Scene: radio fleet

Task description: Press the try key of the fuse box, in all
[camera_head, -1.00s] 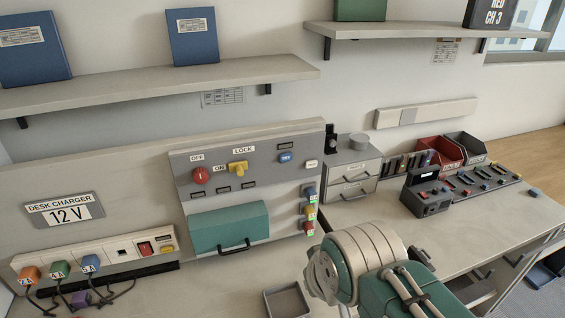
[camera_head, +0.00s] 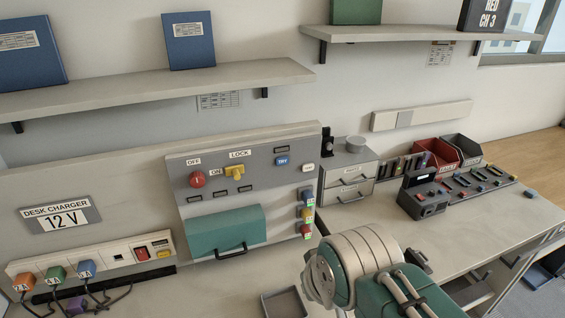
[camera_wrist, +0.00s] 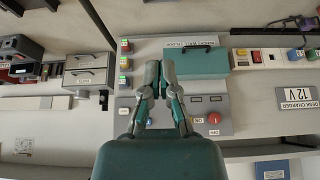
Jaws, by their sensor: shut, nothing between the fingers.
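The fuse box (camera_head: 225,165) is a grey panel on the wall, with a red OFF knob (camera_head: 197,180), a yellow lock switch (camera_head: 235,173) and a green cover (camera_head: 222,229). Its blue TRY key (camera_head: 282,161) sits at the upper right, left of a white key (camera_head: 308,168). In the head view my gripper is out of sight behind my arm. In the wrist view, where the scene is upside down, my gripper (camera_wrist: 160,68) is shut and empty in front of the fuse box. The TRY key is hidden there behind my gripper.
Coloured fuses (camera_head: 306,212) line the box's right edge. A desk charger (camera_head: 90,260) with plugs and cables is at left. A shelf (camera_head: 160,88) hangs above. A drawer unit (camera_head: 346,175) and a radio (camera_head: 428,197) stand at right. A small tray (camera_head: 284,302) lies below the box.

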